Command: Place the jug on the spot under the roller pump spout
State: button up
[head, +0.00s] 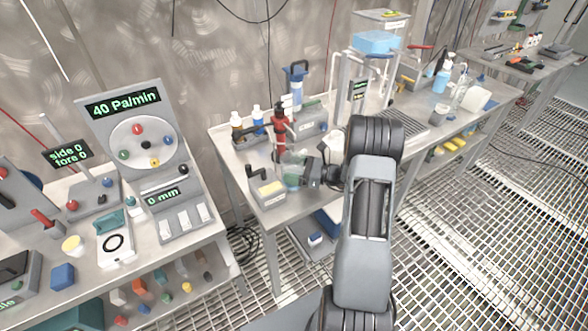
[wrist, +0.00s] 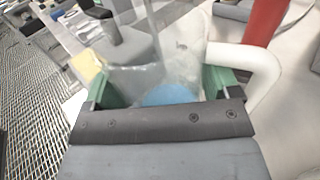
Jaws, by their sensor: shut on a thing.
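My gripper (head: 300,172) reaches left over the near end of the middle bench in the head view. In the wrist view its two green fingers (wrist: 155,88) are shut on the jug (wrist: 150,72), a clear see-through vessel with a blue patch low inside. A white bent bar beside the right finger looks like its handle (wrist: 262,62). A red upright device (head: 281,122) stands just behind my gripper, and red also shows at the top right of the wrist view. I cannot tell which device is the roller pump, and its spout and the spot are not clear.
A grey box with a yellow top (head: 267,187) sits at the bench's near corner, close to my gripper. Bottles (head: 237,127) stand behind. The left bench holds a control panel (head: 140,140).

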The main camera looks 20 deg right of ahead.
jog(key=o, duration=0.5)
jog(key=shift+f, duration=0.15)
jog(key=shift+o, duration=1)
jog(key=shift+r, duration=0.25)
jog(key=b+v, duration=0.1)
jog(key=v, duration=1.1)
jog(key=shift+s, duration=0.15)
